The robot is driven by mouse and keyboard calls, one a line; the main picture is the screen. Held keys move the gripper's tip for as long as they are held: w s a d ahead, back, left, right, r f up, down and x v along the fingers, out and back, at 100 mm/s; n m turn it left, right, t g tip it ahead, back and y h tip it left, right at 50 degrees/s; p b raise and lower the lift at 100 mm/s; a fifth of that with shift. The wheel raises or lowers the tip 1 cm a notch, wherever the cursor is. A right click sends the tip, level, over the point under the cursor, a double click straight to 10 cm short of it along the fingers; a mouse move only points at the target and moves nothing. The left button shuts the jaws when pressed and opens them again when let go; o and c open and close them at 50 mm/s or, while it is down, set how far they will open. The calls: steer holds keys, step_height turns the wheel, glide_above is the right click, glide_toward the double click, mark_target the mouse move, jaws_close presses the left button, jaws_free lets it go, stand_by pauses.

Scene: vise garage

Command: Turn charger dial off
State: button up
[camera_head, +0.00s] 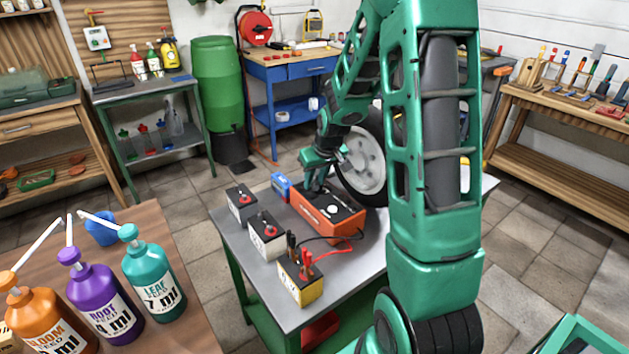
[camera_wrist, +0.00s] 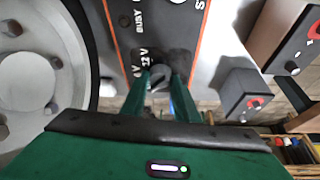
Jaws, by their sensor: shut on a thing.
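The charger (camera_head: 330,222) is an orange box with a dark top panel, standing on the grey-topped table in the head view. In the wrist view its dark panel (camera_wrist: 165,28) has orange edges and white markings, including "12V". The charger dial (camera_wrist: 158,74) is a dark knob low on the panel, partly hidden by the fingers. My gripper (camera_head: 317,187) points down at the panel in the head view. In the wrist view my gripper (camera_wrist: 160,82) has its two green fingers on either side of the dial, shut on it. The dial's pointer direction cannot be told.
Batteries in grey (camera_head: 241,202), white (camera_head: 267,235) and yellow (camera_head: 300,278) stand left and in front of the charger. Red and black clamps (camera_head: 308,264) with cables sit at the yellow one. A wheel (camera_head: 362,165) stands close behind my gripper. A blue box (camera_head: 281,186) is left of the charger.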

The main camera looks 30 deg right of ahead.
steer(key=shift+a+n, duration=0.1)
steer(key=shift+n, duration=0.5)
steer(key=shift+n+y, duration=0.3)
steer(key=shift+y, duration=0.1)
steer(key=o, duration=1)
steer(key=shift+o, duration=0.2)
steer(key=shift+r, duration=0.15)
steer(key=v, duration=1)
steer(key=shift+r, duration=0.15)
steer(key=shift+s, duration=0.15)
